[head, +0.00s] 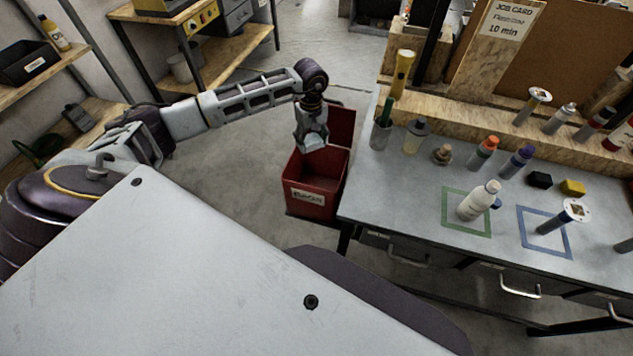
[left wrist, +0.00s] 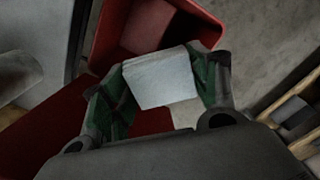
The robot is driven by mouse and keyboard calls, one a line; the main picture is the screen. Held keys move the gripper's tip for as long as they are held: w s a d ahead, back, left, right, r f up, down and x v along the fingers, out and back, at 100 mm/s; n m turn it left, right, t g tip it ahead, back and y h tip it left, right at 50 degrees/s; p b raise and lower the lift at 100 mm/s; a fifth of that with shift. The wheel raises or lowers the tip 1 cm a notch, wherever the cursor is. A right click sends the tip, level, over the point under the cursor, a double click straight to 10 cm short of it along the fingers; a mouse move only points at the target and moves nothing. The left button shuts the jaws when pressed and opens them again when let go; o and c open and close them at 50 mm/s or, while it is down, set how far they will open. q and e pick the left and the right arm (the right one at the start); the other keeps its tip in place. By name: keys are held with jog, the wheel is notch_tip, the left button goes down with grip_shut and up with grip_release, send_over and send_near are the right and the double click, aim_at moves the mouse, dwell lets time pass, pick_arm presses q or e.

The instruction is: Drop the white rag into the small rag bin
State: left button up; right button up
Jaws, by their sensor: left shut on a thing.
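My left gripper (head: 312,138) is shut on the white rag (head: 315,142), a small pale folded cloth. The left wrist view shows the rag (left wrist: 162,78) held between the two green-padded fingers. The small rag bin (head: 318,184) is a red open box with a label on its front, beside the workbench's left end. The gripper and rag are above the bin's opening, towards its back left. In the left wrist view the red bin (left wrist: 112,28) shows behind and below the rag. My right gripper is in neither view.
The grey workbench (head: 410,190) stands right of the bin, with bottles, a cup of tools (head: 381,134) and marked squares on it. Wooden shelves (head: 225,62) stand at the back left. The floor left of the bin is clear.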

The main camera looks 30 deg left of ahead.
pick_arm(q)
jog(key=shift+f, duration=0.15)
jog(key=shift+f+b, duration=1.2)
jog(key=shift+f, duration=1.65)
jog(key=o, duration=1)
jog(key=shift+o, duration=0.2)
jog(key=shift+r, duration=0.5)
notch_tip(320, 180, up, 11)
jog(key=shift+r, duration=0.1)
